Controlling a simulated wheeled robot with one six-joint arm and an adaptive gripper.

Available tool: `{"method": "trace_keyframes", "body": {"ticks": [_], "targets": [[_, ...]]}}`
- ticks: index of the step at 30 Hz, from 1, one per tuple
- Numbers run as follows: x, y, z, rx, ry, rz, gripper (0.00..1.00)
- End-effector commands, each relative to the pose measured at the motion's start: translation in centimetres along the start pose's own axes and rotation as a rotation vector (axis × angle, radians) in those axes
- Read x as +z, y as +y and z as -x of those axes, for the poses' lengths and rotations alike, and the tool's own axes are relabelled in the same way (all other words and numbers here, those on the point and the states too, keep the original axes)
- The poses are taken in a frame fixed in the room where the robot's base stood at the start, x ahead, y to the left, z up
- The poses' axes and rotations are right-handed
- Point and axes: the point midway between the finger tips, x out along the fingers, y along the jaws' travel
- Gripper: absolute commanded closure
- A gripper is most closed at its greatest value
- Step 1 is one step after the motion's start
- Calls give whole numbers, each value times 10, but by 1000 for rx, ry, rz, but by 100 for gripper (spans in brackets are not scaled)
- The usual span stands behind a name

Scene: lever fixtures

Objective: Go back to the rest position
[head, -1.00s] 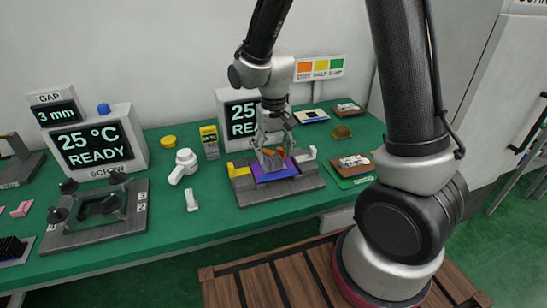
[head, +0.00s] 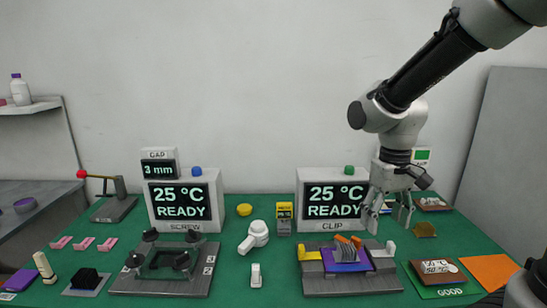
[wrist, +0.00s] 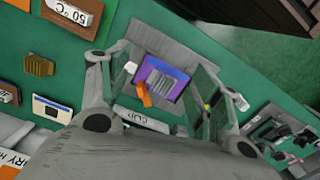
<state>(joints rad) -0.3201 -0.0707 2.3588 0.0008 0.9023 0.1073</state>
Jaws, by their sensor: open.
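My gripper (head: 387,215) is open and empty, hanging above the table to the right of the CLIP display. Its fingers also show in the wrist view (wrist: 168,78), spread apart on either side of the clip fixture beyond. The clip fixture (head: 355,283) has a grey base with yellow and white end pieces. A purple block (head: 340,258) sits in it, with orange and grey parts on top. The purple block also shows in the wrist view (wrist: 160,82), apart from my fingers.
The CLIP display (head: 333,201) and SCREW display (head: 185,203) both read 25 °C READY. The screw fixture (head: 160,285) is at left. A white handle-like part (head: 254,237) lies between the fixtures. A brown board (head: 438,272) lies on a green GOOD mat at right, beside an orange sheet (head: 489,271).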

Motion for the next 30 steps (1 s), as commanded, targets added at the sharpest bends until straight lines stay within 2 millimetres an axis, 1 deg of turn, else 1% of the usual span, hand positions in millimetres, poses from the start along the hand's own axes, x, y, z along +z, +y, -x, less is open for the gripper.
{"method": "trace_keyframes", "body": {"ticks": [1,5,6,9,12,15,19,30], "targets": [[15,9,12,-4,29,-4,36],[58,32,38,-8,113,-22,36],[71,38,45,-7,145,-35,36],[100,52,60,-1,232,-83,36],[120,61,72,8,314,-138,36],[131,68,83,18,380,-177,36],[138,73,92,27,424,-209,36],[138,74,92,28,422,-216,36]]}}
